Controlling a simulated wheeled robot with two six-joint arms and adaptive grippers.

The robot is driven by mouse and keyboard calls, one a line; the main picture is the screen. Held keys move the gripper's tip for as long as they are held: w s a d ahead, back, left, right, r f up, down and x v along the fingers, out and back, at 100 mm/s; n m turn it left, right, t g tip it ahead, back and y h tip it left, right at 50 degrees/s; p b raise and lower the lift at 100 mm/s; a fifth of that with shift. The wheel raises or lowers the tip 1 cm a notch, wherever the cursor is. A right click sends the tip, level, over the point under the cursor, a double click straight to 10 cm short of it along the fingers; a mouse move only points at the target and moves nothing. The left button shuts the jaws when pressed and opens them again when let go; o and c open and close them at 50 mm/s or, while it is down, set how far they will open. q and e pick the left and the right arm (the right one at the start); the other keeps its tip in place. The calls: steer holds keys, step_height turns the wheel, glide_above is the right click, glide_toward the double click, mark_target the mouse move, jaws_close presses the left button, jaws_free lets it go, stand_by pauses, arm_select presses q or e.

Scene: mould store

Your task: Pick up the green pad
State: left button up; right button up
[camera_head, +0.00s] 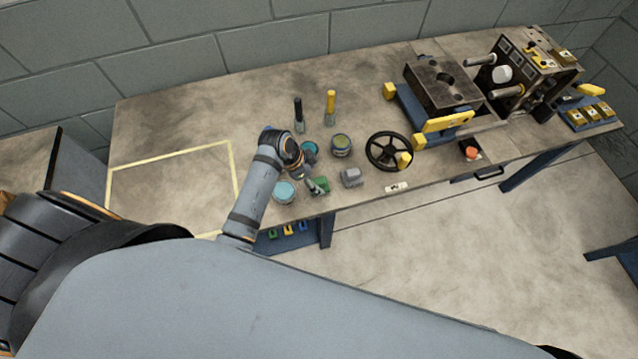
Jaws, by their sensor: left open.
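The green pad (320,186) is a small dark green piece lying on the workbench near its front edge. My left gripper (314,187) is open and right at the green pad, at the end of my grey left arm. The fingers partly overlap the pad in the picture. I cannot tell whether they touch it. My right gripper is not in view.
A teal-topped tin, another tin (341,145), a black handwheel (388,151) and a mould machine (442,85) stand behind. The yellow-taped area (170,170) is clear.

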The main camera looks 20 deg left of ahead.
mark_target(317, 181)
arm_select(q)
steer(key=shift+x, duration=2)
steer(key=shift+s+d, duration=0.1)
steer(key=shift+s, duration=0.05)
steer(key=c, duration=1.2)
